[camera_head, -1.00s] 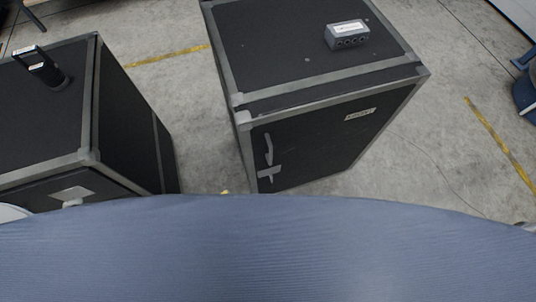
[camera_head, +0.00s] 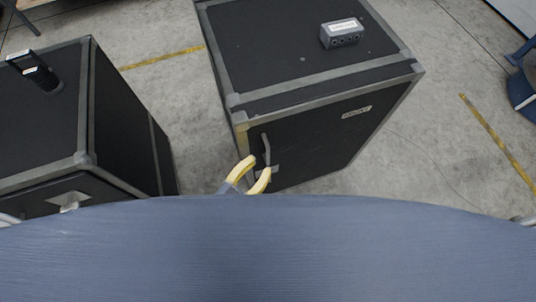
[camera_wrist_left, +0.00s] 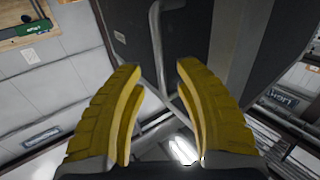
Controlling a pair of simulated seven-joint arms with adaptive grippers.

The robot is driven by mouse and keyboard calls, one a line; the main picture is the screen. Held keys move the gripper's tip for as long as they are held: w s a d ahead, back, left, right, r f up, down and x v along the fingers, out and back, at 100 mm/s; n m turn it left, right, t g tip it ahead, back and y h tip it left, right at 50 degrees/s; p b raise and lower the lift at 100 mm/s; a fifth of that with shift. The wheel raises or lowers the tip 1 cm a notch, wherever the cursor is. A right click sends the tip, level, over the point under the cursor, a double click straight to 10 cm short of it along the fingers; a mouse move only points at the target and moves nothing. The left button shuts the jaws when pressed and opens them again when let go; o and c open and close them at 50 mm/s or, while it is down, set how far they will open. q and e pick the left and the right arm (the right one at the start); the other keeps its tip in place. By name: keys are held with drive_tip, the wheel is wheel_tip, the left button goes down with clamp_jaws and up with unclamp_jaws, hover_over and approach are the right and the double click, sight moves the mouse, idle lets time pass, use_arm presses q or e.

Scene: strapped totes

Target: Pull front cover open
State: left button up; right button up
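The middle black case with grey edging has a front cover (camera_head: 325,135) with a small white label. A grey bar handle (camera_head: 266,150) stands near the cover's left edge. My left gripper (camera_head: 252,174) has yellow fingers, open, just below the handle and in front of the cover. In the left wrist view, the open fingers (camera_wrist_left: 157,72) point at the cover, and the handle (camera_wrist_left: 156,45) runs through the gap between the fingertips. I cannot tell whether they touch it. The cover looks closed. My right gripper is not in view.
A grey box with sockets (camera_head: 342,33) sits on the middle case. Another black case (camera_head: 40,110) stands at the left with a handheld device (camera_head: 40,75) on top. A blue surface (camera_head: 270,250) fills the bottom of the view.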

sight(267, 158)
use_arm(q)
drive_tip(key=shift+x, duration=2.45)
drive_tip(key=shift+c, duration=0.4)
clamp_jaws()
